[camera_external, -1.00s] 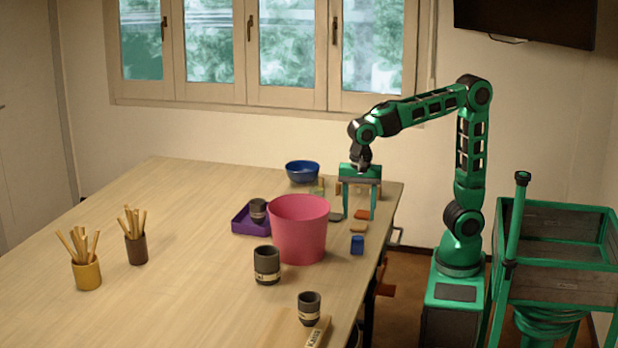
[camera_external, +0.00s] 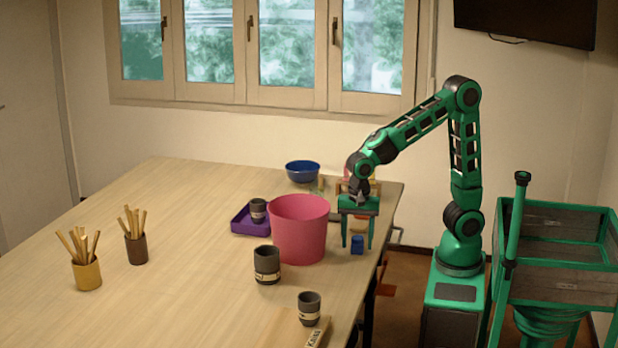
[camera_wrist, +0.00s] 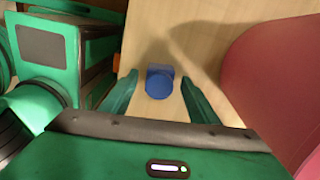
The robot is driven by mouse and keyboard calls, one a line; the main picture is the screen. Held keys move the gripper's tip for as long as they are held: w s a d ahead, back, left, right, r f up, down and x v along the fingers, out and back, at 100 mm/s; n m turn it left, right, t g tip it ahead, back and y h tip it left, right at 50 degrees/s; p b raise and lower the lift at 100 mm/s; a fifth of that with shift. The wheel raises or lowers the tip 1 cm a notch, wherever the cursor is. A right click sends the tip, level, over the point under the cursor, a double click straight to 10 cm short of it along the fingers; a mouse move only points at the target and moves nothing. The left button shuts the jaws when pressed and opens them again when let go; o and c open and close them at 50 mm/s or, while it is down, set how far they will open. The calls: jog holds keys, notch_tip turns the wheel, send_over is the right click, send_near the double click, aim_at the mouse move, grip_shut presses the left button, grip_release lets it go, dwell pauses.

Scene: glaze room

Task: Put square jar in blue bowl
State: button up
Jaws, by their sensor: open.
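A small blue jar (camera_external: 357,245), the likely square jar, stands on the table near its right edge. In the wrist view it (camera_wrist: 159,82) shows a round top and a squarish body. My gripper (camera_external: 357,247) is open and points down over it. In the wrist view my gripper's fingers (camera_wrist: 160,78) show on either side of the jar, apart from it. The fingertips' exact height beside the jar is hard to tell. The blue bowl (camera_external: 302,172) stands at the back of the table and looks empty.
A large pink bucket (camera_external: 299,235) stands close left of my gripper and also fills the right of the wrist view (camera_wrist: 285,80). Dark cups (camera_external: 267,266) and (camera_external: 309,310) stand in front. A purple tray (camera_external: 240,226) holds another cup.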

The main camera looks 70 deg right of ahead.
aim_at(357, 237)
grip_shut()
jog(key=shift+w+r, duration=0.1)
jog(key=shift+r, duration=0.35)
notch_tip(357, 237, up, 3)
jog(key=shift+a+f, duration=0.1)
jog(key=s+a+r, duration=0.7)
jog(key=s, duration=0.1)
jog(key=shift+s+a+r, duration=0.25)
jog(key=shift+s+a, duration=0.15)
